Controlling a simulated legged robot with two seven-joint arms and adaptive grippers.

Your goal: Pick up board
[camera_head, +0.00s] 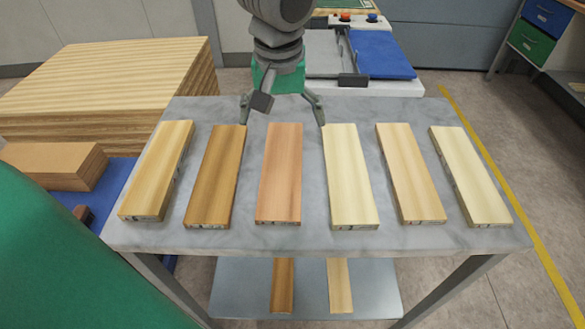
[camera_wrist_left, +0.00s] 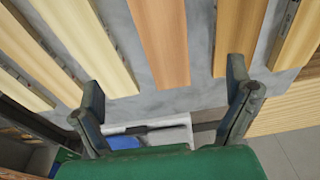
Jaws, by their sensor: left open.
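Several wooden boards lie in a row on a grey marble-topped table (camera_head: 300,240), with gaps between them. A pinkish board (camera_head: 280,172) lies near the middle, with a brown board (camera_head: 216,175) to its left and a pale cream board (camera_head: 348,175) to its right. My left gripper (camera_head: 283,116) is open at the table's far edge. Its fingers are spread wider than the pinkish board, near that board's far end. In the left wrist view the pinkish board (camera_wrist_left: 160,38) shows between the open fingers (camera_wrist_left: 165,85), which hold nothing. Contact with the table cannot be told. My right gripper is out of view.
A large stack of wood (camera_head: 110,85) stands behind on the left, with a smaller brown stack (camera_head: 55,165) in front of it. Two boards lie on the table's lower shelf (camera_head: 235,285). A machine with a blue panel (camera_head: 380,55) stands behind the table. Floor at right is clear.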

